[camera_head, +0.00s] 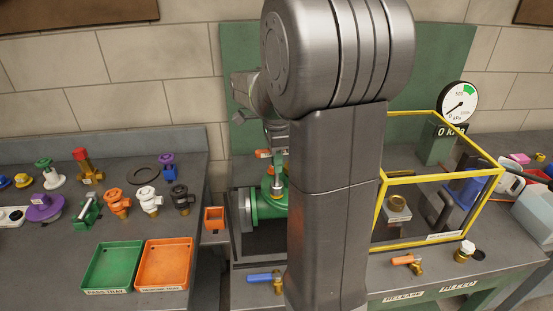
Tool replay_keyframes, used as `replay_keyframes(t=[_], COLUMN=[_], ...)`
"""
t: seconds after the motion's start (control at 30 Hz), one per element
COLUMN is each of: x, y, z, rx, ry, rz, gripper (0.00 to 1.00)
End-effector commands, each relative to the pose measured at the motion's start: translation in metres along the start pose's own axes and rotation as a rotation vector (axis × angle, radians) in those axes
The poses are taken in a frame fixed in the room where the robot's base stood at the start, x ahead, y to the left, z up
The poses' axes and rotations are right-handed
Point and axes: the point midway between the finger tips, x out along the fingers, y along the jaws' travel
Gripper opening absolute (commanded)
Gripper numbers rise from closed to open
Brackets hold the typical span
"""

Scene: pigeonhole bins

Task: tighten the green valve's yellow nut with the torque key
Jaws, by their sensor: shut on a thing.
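A green valve (268,208) with a grey flange on its left side sits in the dark recess at the middle of the bench. My arm hides its right part. My gripper (277,150) points down above the valve, partly behind my arm. It is shut on a slim grey tool, seemingly the torque key (278,180), which hangs down to the top of the valve. I cannot tell whether the key sits around the nut or only above it. The yellow nut does not show clearly.
A yellow-framed clear guard (440,175) stands right of my arm, with a gauge (458,102) behind. A blue-handled valve (265,277) is at the front edge. Left are a green tray (112,291), an orange tray (164,287) and several loose valves. A small orange bin (214,219) sits beside the recess.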

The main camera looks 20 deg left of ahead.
Motion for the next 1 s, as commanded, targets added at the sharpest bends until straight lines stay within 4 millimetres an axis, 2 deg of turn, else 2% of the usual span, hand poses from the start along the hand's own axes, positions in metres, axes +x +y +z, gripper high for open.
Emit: replay_keyframes(t=[0.37, 0.4, 0.5, 0.53, 1.0], x=[0.009, 0.0086, 0.0082, 0.0082, 0.0077], y=[0.0001, 0.0, 0.0, 0.0, 0.0001], z=[0.0, 0.0, 0.0, 0.0, 0.0], rx=[0.0, 0.0, 0.0, 0.0, 0.0], ry=[0.0, 0.0, 0.0, 0.0, 0.0], rz=[0.0, 0.0, 0.0, 0.0, 0.0], gripper=[0.0, 0.2, 0.4, 0.42, 0.42])
